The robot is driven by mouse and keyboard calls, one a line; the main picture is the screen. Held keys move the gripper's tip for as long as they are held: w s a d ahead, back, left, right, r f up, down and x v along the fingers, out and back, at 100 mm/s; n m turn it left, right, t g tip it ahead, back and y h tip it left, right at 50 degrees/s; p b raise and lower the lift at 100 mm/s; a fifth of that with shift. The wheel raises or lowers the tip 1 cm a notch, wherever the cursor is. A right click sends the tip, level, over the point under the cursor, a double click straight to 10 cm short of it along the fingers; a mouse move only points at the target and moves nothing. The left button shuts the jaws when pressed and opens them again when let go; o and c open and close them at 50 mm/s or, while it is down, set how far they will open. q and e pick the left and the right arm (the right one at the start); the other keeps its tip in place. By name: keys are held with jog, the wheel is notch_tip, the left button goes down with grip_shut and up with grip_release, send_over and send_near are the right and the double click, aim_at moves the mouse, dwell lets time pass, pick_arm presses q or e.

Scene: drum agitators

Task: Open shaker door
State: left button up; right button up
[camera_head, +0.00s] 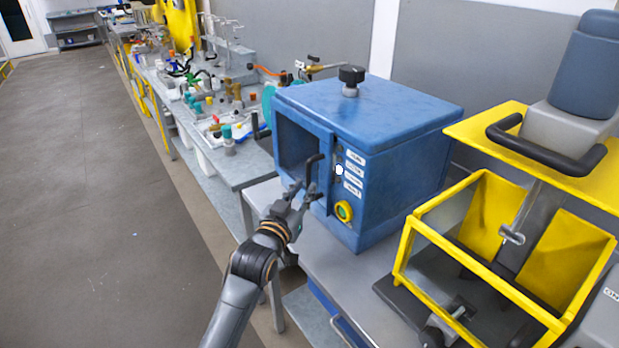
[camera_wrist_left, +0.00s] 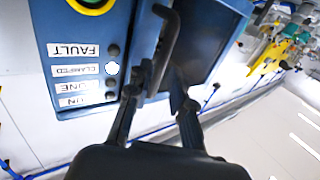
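The blue shaker cabinet (camera_head: 400,120) stands on a grey bench. Its front has a dark opening or window (camera_head: 292,148) framed in blue, and I cannot tell whether the door is slightly ajar. A black bar handle (camera_head: 314,168) sits at the right side of that frame, beside the label panel; it also shows in the left wrist view (camera_wrist_left: 170,35). My left gripper (camera_head: 302,190) is at the handle, with its fingers apart. In the left wrist view the lower end of the handle appears between the fingertips (camera_wrist_left: 155,95); contact is unclear. My right gripper is not in view.
A yellow-framed machine (camera_head: 465,245) with clear panels stands close on the right. A black knob (camera_head: 351,76) tops the cabinet. A long bench (camera_head: 236,165) with many fittings runs off to the back left. The floor (camera_head: 100,190) on the left is clear.

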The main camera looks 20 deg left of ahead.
aim_at(308, 183)
pick_arm(q)
jog(key=shift+w+d, duration=0.15)
jog(key=shift+w, duration=1.95)
grip_shut()
